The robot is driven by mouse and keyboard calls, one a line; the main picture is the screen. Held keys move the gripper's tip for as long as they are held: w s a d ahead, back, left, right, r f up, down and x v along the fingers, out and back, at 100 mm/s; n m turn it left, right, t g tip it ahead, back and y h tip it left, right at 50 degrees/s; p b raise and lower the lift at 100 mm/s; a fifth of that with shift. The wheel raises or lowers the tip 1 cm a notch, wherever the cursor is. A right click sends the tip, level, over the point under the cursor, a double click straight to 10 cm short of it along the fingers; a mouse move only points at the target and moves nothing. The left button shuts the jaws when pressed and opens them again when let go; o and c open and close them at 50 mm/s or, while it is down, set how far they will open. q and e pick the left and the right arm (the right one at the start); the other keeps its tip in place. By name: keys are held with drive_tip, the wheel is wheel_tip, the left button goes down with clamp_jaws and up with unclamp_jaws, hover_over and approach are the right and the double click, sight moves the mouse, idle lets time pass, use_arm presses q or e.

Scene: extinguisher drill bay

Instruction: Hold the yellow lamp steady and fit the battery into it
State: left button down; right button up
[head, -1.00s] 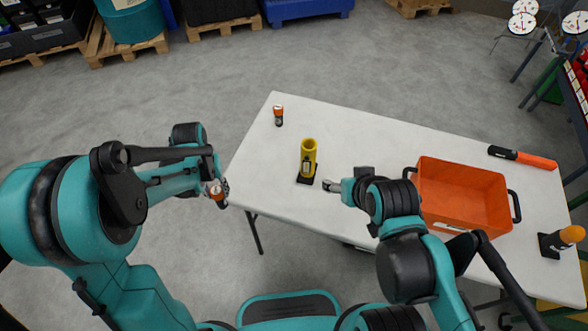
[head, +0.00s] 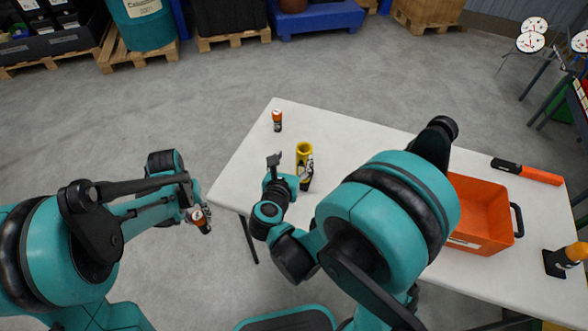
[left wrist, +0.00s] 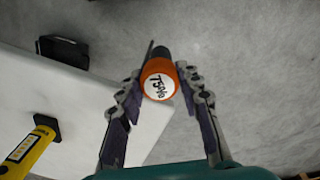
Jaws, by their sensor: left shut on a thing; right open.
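The yellow lamp (head: 304,151) stands upright on the table, its round top end open. Its lower part is partly hidden by my right gripper. My left gripper (head: 201,219) is shut on a battery (head: 198,216), off the table's left edge and apart from the lamp. In the left wrist view this battery (left wrist: 158,82) shows its orange end with a white label between the two fingers (left wrist: 160,95). My right gripper (head: 290,166) is open close beside the lamp; I cannot tell whether it touches.
Another orange-and-black battery (head: 277,120) stands at the table's far left corner. The white table (head: 345,128) is clear behind the yellow lamp.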

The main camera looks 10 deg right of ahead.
sight(302, 154)
use_arm(q)
wheel_tip(302, 154, down, 3)
drive_tip(key=b, duration=0.3)
use_arm(e)
drive_tip(key=shift+m+g, duration=0.4)
drive_tip(key=shift+m, duration=0.1)
drive_tip(key=x, duration=0.4)
drive_tip(key=f+x, duration=0.1)
drive_tip(key=x, duration=0.3)
drive_tip(key=s+f+x, duration=0.1)
drive_tip(key=x, duration=0.3)
drive_tip(key=shift+f, duration=0.1)
clamp_jaws()
